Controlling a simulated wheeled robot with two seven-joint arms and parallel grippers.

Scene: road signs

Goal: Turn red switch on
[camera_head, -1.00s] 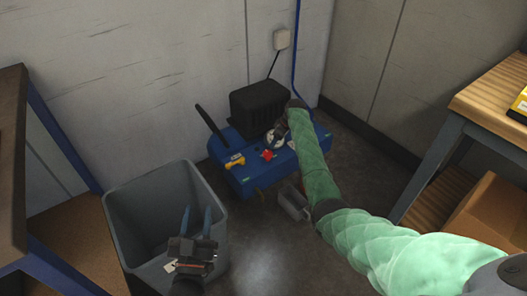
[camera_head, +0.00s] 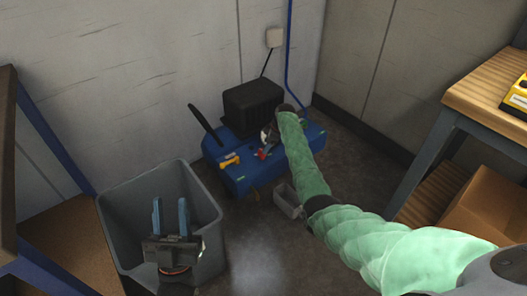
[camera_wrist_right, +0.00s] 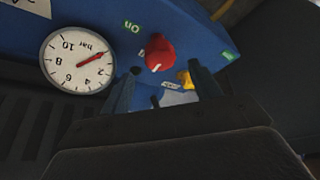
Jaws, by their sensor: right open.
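The red switch (camera_wrist_right: 160,52) is a knob on the blue compressor (camera_head: 238,180), beside a green "On" label in the right wrist view.
A round pressure gauge (camera_wrist_right: 77,60) sits beside the switch, and a yellow part (camera_head: 230,161) is on the compressor's left. The grey bin (camera_head: 118,225) stands at the left front. A wooden workbench (camera_head: 490,95) is at the right. A small grey container (camera_head: 287,199) lies on the floor.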

